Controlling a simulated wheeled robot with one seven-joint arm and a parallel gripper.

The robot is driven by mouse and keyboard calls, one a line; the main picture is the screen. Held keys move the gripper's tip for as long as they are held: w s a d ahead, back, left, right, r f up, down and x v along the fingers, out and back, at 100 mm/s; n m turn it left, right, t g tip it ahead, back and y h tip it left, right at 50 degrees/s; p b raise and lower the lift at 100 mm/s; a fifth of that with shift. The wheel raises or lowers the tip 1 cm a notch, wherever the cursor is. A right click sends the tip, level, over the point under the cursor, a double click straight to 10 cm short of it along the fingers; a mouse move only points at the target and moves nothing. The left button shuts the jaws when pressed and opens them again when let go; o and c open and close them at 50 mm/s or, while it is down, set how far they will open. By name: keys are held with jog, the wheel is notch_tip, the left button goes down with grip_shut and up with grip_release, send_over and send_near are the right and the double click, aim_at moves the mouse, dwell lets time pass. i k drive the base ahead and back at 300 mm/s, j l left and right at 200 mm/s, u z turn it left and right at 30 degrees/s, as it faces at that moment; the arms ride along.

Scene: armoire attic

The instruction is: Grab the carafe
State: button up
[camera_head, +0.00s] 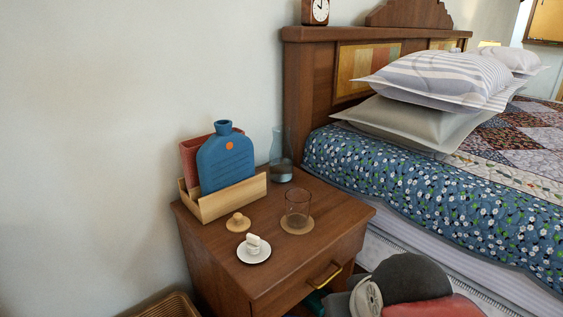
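The carafe (281,172) is clear glass with a narrower neck and a bluish lower part. It stands upright at the back of the wooden nightstand (284,259), close to the wall and the bed. The wooden box in front of it, to the left, stands near its base. Its upper part is faint against the wall and headboard.
A wooden box (228,203) holds a blue bottle-shaped object (225,165). A drinking glass (298,209) stands on a round coaster, near a small wooden knob-like object (238,222) and a white saucer (254,256). The bed (430,190) is at the right.

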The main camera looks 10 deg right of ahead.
aim_at(280, 154)
jog(key=i+l, duration=0.7)
jog(key=i, duration=0.05)
